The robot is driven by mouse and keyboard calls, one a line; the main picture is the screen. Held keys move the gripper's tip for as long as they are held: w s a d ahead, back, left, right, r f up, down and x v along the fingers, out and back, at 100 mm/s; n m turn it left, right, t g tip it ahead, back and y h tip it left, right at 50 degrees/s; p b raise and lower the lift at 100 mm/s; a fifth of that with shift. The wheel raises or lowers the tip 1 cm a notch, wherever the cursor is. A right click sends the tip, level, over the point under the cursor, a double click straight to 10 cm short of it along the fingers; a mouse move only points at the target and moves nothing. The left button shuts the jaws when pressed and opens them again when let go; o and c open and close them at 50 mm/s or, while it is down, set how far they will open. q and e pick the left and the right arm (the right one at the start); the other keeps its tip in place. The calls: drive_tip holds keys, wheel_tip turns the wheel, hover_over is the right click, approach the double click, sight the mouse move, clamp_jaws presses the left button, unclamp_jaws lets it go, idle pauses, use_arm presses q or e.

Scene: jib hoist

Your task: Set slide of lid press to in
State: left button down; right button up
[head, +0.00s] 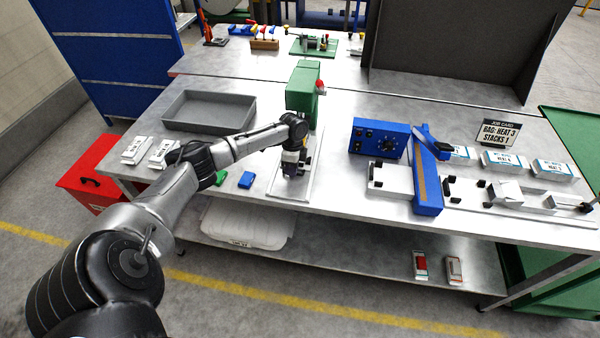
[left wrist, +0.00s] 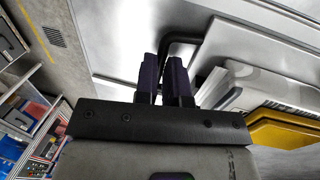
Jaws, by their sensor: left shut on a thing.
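The lid press (head: 302,88) is a green upright machine with a red part on its right side. It stands on a pale base plate (head: 308,186) that runs toward the table's front edge. My left gripper (head: 291,172) is low over the front of this plate, pointing down, and hides most of the slide. In the left wrist view my two dark fingers (left wrist: 162,78) are close together at a black bent handle (left wrist: 181,42), shut on it. How far in the slide stands is hidden. My right gripper is not in view.
A grey tray (head: 209,112) stands left of the press. A blue block (head: 246,180) lies near the front edge. A blue control box (head: 380,139) and a blue-armed machine (head: 428,180) stand to the right. White packs (head: 502,161) lie farther right.

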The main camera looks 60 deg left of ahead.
use_arm(q)
drive_tip(key=c, duration=1.2)
unclamp_jaws()
wheel_tip(320, 180, up, 14)
drive_tip(key=w+a+p, duration=0.1)
drive_tip(key=a, duration=0.1)
drive_tip(key=shift+w+f, duration=0.2)
drive_tip(key=shift+w, duration=0.2)
drive_tip(key=shift+a, duration=0.1)
